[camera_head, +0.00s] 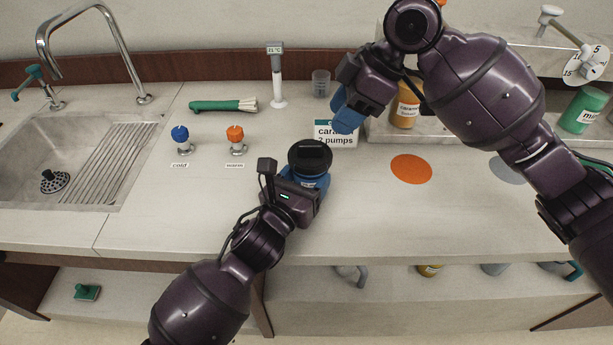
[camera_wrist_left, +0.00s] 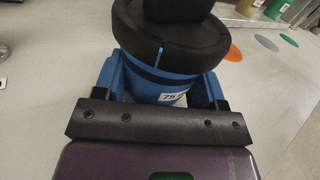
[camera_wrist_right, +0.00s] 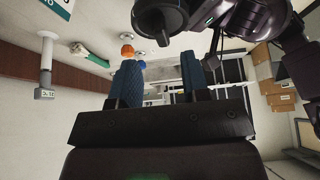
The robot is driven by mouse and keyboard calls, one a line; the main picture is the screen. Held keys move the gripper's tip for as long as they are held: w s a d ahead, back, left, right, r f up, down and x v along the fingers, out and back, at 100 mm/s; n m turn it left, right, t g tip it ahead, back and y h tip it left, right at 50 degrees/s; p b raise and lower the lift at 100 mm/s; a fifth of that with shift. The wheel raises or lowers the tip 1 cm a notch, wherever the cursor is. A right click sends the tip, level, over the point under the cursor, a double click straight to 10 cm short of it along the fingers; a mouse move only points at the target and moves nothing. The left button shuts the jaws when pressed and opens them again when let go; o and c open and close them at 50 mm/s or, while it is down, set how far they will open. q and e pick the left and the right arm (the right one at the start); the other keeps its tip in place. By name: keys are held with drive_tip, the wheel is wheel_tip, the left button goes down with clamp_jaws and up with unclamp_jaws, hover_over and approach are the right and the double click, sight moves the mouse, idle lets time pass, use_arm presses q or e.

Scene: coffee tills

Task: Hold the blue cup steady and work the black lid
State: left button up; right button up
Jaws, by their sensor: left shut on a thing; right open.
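The blue cup (camera_head: 313,184) stands on the counter near the middle of the head view. The round black lid (camera_head: 310,154) sits on top of the cup, with a raised black grip across it. My left gripper (camera_head: 304,190) is shut on the cup, one blue finger on each side. The left wrist view shows the cup (camera_wrist_left: 160,85) between the fingers under the lid (camera_wrist_left: 168,35), with a blue mark on the lid's edge and a "75" label below. My right gripper (camera_head: 345,118) is open and empty, above and right of the lid. The lid (camera_wrist_right: 160,20) also shows in the right wrist view.
A caramel sign (camera_head: 338,133) stands just behind the cup. An orange disc (camera_head: 411,169) lies to the right. The front counter is clear.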

idle(0.5)
wheel_tip(320, 180, up, 5)
drive_tip(key=n+h, duration=0.2)
drive_tip(key=h, duration=0.2)
hover_over(310, 143)
drive_tip(key=a, duration=0.1)
drive_tip(key=f, duration=0.1)
drive_tip(key=f+h, duration=0.1)
drive_tip(key=f, duration=0.1)
drive_tip(key=shift+w+d+f+m+h, duration=0.1)
drive_tip(key=shift+d+f+m+h, duration=0.1)
drive_tip(key=shift+d+m+h, duration=0.15)
drive_tip(key=shift+d+f+m, duration=0.2)
drive_tip(key=shift+f+m, duration=0.1)
drive_tip(key=shift+m, duration=0.05)
drive_tip(key=shift+f, duration=3.55)
drive_tip(key=shift+c, duration=0.5)
clamp_jaws()
